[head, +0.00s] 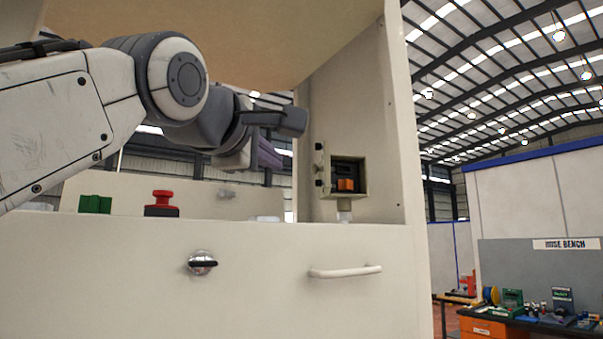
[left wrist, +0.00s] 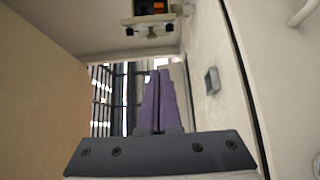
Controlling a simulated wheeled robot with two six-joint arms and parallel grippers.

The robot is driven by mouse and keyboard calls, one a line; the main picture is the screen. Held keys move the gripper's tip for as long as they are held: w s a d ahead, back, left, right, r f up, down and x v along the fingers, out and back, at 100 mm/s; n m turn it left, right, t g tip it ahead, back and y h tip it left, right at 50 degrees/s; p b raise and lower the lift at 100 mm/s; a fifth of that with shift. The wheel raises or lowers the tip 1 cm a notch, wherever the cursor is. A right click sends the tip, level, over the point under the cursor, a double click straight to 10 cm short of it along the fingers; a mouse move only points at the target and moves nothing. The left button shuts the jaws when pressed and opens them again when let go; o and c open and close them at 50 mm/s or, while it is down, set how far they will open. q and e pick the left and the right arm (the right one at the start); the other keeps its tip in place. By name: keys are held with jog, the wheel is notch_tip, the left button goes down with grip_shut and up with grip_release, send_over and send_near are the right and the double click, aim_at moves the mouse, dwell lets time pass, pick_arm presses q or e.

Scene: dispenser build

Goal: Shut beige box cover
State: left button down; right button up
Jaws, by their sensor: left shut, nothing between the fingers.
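The beige box (head: 364,180) is fixed on the inner right wall of a cream cabinet. Its front is uncovered, showing a black and orange part inside. A narrow beige panel (head: 322,165) with two dark knobs stands along its left side; I cannot tell if this is the swung-open cover. The box also shows at the top of the left wrist view (left wrist: 127,21). My left gripper (head: 270,157) has purple fingers, pressed together and empty. It is left of the box, apart from it. The fingers also show in the left wrist view (left wrist: 158,80). My right gripper is out of view.
The cream cabinet front (head: 110,265) runs below, with a round latch (head: 202,263) and a white bar handle (head: 345,271). A red button (head: 162,197) and a green block (head: 95,204) stand behind its top edge. A tan panel (head: 230,40) hangs overhead.

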aim_at(313, 171)
pick_arm(q)
jog(key=p+x, duration=0.1)
jog(key=x, duration=0.1)
jog(key=p+x, duration=0.2)
jog(key=x, duration=0.1)
jog(key=p+x, duration=0.2)
jog(key=x, duration=0.1)
jog(key=shift+w+r, duration=0.25)
jog(key=shift+r, duration=0.1)
jog(key=d, duration=0.3)
jog(key=shift+w+d+f+p, duration=0.2)
jog(key=shift+d+f+p, duration=0.05)
jog(key=shift+f+p, duration=0.1)
jog(key=shift+d, duration=0.35)
